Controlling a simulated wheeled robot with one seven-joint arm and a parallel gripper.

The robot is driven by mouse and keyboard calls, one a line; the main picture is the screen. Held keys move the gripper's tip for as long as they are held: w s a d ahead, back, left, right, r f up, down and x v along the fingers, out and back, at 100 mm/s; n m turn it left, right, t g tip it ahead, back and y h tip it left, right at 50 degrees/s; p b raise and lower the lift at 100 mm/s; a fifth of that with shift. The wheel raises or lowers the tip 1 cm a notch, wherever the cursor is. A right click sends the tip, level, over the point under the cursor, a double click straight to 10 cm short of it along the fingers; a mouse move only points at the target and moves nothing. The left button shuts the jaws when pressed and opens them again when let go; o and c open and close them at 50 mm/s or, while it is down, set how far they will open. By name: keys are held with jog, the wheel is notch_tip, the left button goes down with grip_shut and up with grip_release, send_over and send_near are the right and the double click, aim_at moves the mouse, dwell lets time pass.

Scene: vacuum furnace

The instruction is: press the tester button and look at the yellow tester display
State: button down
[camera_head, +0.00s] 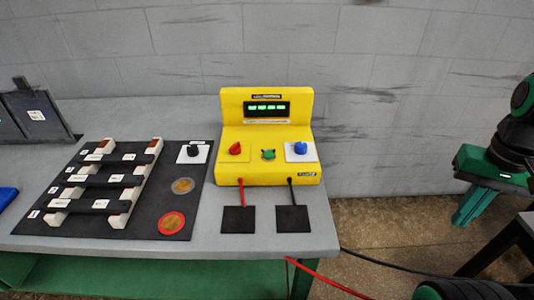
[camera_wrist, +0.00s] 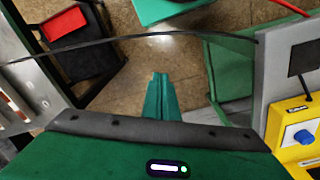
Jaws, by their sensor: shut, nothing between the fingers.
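The yellow tester (camera_head: 270,172) stands on the grey table, near its right end. Its display (camera_head: 267,109) is lit with a row of green characters that are too small to read. A green button (camera_head: 268,154) sits on its sloped front between a red knob (camera_head: 236,149) and a blue knob (camera_head: 300,148). My gripper (camera_head: 468,208) is right of the table, well apart from the tester. Its green fingers (camera_wrist: 160,98) are shut and empty over the floor in the wrist view. The tester's corner (camera_wrist: 276,130) also shows there, lower right; the green button does not.
A dark board (camera_head: 154,215) with white and black bars lies left of the tester, with a black knob and two round pieces. Two black pads (camera_head: 237,220) lie before the tester.

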jog(key=w+a+r+n+t+h, duration=0.1)
jog(key=w+a+r+n+h, duration=0.15)
jog(key=w, duration=0.85)
notch_tip(320, 180, up, 6)
jog(key=n+t, duration=0.8)
send_over(267, 157)
jog(key=shift+w+r, duration=0.1)
notch_tip(267, 157, down, 8)
jog(key=shift+r, duration=0.1)
jog(key=shift+f, duration=0.5)
jog(key=shift+f, duration=0.1)
